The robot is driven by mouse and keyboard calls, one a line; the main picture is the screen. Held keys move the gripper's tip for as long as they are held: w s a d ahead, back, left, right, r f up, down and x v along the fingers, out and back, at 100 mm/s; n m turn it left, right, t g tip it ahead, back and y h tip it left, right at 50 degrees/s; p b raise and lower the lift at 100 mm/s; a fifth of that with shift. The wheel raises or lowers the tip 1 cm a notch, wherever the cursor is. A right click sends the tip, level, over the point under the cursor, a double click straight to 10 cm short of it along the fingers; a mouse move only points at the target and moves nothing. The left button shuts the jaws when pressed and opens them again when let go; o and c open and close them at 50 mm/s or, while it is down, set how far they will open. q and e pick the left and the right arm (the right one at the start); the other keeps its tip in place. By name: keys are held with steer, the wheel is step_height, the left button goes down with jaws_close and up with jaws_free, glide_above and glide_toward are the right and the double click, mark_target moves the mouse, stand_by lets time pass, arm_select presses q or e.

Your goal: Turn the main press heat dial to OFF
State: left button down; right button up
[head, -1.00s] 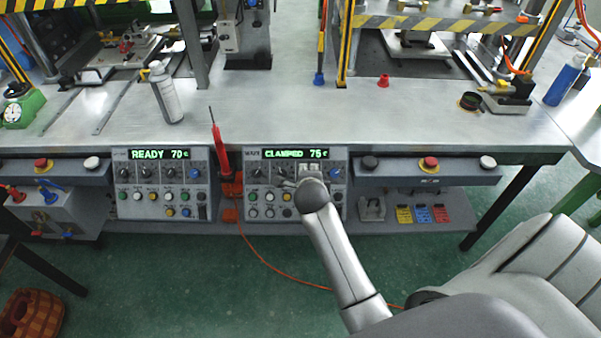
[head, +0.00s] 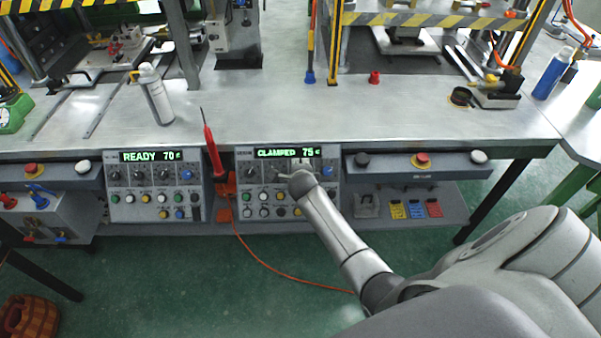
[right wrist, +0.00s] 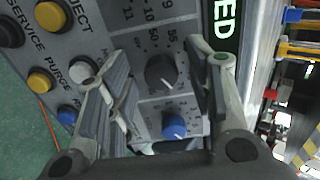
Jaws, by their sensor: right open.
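The right control panel (head: 287,184), with a green display (head: 288,152) reading CLAMPED 75, is on the bench front in the head view. My right gripper (right wrist: 160,62) is open at this panel, its fingers apart. A dark grey dial (right wrist: 160,72) with a numbered scale lies between the fingers in the right wrist view; contact cannot be told. The pointer setting is unclear. A blue knob (right wrist: 174,127) sits beside this dial. In the head view my right wrist hides part of the knob row. My left gripper is not in view.
A left panel (head: 155,186) reads READY 70. A red pen-shaped tool (head: 212,148) stands between the panels, with an orange cable (head: 262,258) to the floor. Yellow buttons (right wrist: 50,16) lie left of my fingers in the wrist view. A spray can (head: 155,94) stands on the bench.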

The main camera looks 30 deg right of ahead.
steer(key=c, duration=1)
steer(key=shift+a+f, duration=0.1)
